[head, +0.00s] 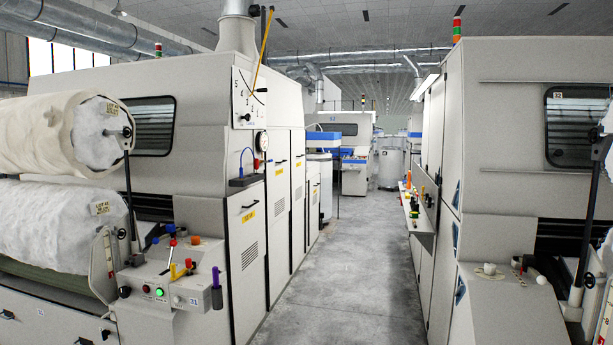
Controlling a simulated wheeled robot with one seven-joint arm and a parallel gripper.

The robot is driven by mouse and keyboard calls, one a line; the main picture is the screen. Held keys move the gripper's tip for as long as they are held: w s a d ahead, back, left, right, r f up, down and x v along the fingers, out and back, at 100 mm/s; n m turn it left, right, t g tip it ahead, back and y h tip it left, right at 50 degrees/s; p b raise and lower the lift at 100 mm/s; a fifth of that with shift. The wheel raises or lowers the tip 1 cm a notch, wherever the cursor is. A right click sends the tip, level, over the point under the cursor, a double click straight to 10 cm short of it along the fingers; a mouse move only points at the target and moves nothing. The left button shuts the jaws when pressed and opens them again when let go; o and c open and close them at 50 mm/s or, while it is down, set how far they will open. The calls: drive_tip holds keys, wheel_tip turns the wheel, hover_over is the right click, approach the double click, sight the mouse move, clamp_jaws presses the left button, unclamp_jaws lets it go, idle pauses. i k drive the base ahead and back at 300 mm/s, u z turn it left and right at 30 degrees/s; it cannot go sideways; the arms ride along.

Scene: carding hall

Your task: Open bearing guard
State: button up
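My gripper is not in view. I cannot tell which part is the bearing guard; no part is clearly marked as one at this size. The left carding machine (200,120) has tall closed panels with dark handles. One front panel (248,225) carries a yellow label (249,216) and a vent grille. At its near corner is a sloped control box (165,275) with a green button (159,292), a red button, and several coloured levers and small items. The right machine (520,110) has closed side panels with blue triangular signs.
A clear concrete aisle (335,280) runs between the machines. Large white rolls (50,135) hang at the left. A narrow shelf (418,215) with small coloured items juts from the right machine into the aisle. Another machine (355,160) and a pale round can (390,168) stand farther back.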

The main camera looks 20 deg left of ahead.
sight(278, 171)
drive_tip(key=u, duration=0.15)
drive_tip(key=i, duration=0.6)
drive_tip(key=u, duration=0.5)
drive_tip(key=i, duration=1.6)
drive_tip(key=u, duration=0.6)
drive_tip(key=i, duration=3.55)
drive_tip(key=z, duration=0.55)
drive_tip(key=i, duration=1.55)
drive_tip(key=z, duration=0.3)
